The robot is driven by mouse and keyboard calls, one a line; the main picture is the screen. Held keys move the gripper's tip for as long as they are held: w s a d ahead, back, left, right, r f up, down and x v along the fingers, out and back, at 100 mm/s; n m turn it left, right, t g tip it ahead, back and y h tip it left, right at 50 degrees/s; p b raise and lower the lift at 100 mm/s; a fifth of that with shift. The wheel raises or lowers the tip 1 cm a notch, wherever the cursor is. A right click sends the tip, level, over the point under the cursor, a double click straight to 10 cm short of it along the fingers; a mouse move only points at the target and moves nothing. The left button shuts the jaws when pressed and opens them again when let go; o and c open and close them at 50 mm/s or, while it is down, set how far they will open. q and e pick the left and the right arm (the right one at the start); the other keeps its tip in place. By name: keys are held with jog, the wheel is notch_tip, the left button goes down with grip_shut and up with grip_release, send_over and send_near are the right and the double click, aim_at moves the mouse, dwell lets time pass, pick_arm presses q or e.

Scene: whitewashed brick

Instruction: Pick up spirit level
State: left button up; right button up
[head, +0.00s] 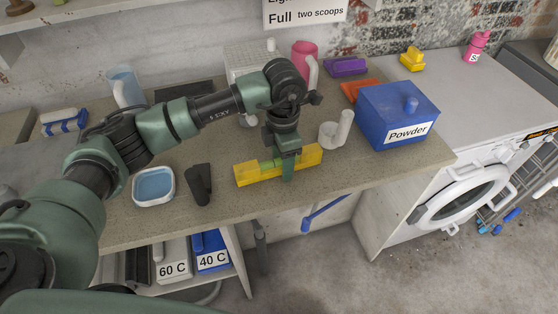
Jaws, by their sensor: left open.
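The yellow spirit level (306,159) lies on the worktop close to its front edge, slanting slightly up to the right. My left gripper (282,162) points down over the middle of the level. One finger shows in front of the level's near side; the far finger is mostly hidden. The jaws are open around the level, and I cannot tell whether they touch it. The gripper hides the middle of the level. My right gripper is not in view.
A blue Powder box (395,118) and a white scoop-like cup (336,131) stand right of the level. A dark object (199,184) and a white tray with a blue inside (153,187) lie left. A pink jug (304,62) stands behind. The worktop's front edge (265,211) is close.

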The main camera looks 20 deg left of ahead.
pick_arm(q)
jog(key=shift+f, duration=0.1)
jog(key=c, duration=1.2)
